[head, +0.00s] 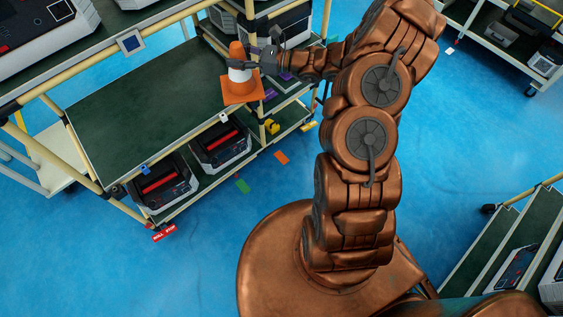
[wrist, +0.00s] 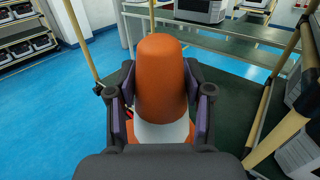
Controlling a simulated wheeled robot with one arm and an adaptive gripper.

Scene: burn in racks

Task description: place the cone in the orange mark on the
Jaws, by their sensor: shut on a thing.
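The cone (head: 241,88) is orange with a white band and a square orange base. It is upright in my gripper (head: 262,58), above the front right part of the rack's green shelf in the head view. In the wrist view the orange cone top (wrist: 162,75) fills the space between the two fingers of my gripper (wrist: 160,110). The fingers are shut on it from both sides. An orange mark (head: 281,157) lies flat on the blue floor in front of the rack, with a green mark (head: 243,186) to its left.
The rack's green shelf (head: 130,110) is largely bare. Dark devices with red bars (head: 220,145) stand on the shelf below. A yellow item (head: 272,127) and purple marks lie at the rack's right end. Another rack (head: 500,250) stands at right. Blue floor (head: 215,240) is open in front.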

